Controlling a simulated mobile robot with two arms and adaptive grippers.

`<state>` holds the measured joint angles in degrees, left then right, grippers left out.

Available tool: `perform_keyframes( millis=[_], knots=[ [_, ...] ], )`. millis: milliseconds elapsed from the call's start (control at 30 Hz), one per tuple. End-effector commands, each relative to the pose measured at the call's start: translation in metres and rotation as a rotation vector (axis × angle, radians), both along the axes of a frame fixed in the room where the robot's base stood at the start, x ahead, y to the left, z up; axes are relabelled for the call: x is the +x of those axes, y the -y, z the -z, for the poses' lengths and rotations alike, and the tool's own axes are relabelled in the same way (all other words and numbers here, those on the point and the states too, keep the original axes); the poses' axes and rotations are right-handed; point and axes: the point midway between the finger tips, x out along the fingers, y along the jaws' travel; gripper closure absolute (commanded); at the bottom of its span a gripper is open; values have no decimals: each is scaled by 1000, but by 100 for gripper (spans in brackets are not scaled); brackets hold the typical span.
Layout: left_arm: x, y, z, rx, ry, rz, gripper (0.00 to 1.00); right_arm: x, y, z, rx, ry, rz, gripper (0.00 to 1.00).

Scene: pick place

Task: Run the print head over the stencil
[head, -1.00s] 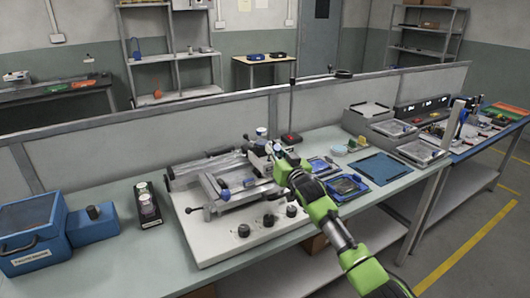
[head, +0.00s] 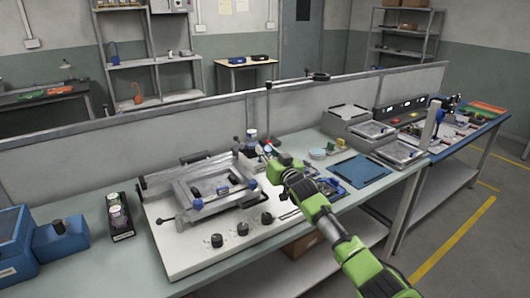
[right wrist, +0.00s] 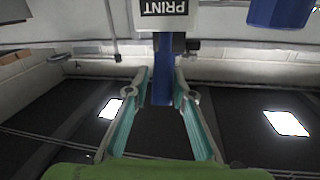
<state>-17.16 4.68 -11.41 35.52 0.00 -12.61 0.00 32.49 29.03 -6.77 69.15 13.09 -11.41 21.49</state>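The print station is a white-topped machine (head: 190,255) on the bench, with a metal stencil frame (head: 178,196) over it. The print head is at the machine's right end; in the head view my arm partly hides it. In the right wrist view its white block (right wrist: 165,20) shows the upside-down word PRINT, and a blue handle (right wrist: 163,88) extends from it. My left gripper is not in view.
A blue box (head: 12,250) and a dark two-jar holder (head: 120,215) stand left of the machine. A blue mat (head: 358,170) and grey trays (head: 372,130) lie to the right. Black knobs (head: 240,228) line the machine's front. A low partition (head: 90,155) runs behind.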

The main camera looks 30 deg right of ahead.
Motion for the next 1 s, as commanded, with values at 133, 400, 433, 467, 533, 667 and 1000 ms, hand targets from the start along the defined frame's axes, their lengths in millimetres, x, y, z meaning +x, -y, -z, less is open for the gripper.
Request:
perform_keyframes(
  millis=[133, 400, 433, 467, 533, 667, 1000],
  knots=[
    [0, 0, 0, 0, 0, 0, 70, 0, 1, -1, -1, 1, 1, 66],
    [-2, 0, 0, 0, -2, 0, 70, -1, -1, 0, 0, 0, -2, 66],
    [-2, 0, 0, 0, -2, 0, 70, -3, -1, 1, 0, 0, -2, 66],
    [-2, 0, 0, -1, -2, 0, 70, -4, -2, 1, 0, -1, -2, 66],
    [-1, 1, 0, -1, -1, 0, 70, -9, -2, 1, 1, 0, -2, 66],
    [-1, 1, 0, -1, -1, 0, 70, -26, -4, 2, 0, -1, -2, 66],
    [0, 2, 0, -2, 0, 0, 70, -82, -10, 2, 0, -2, -1, 66]
  ],
)
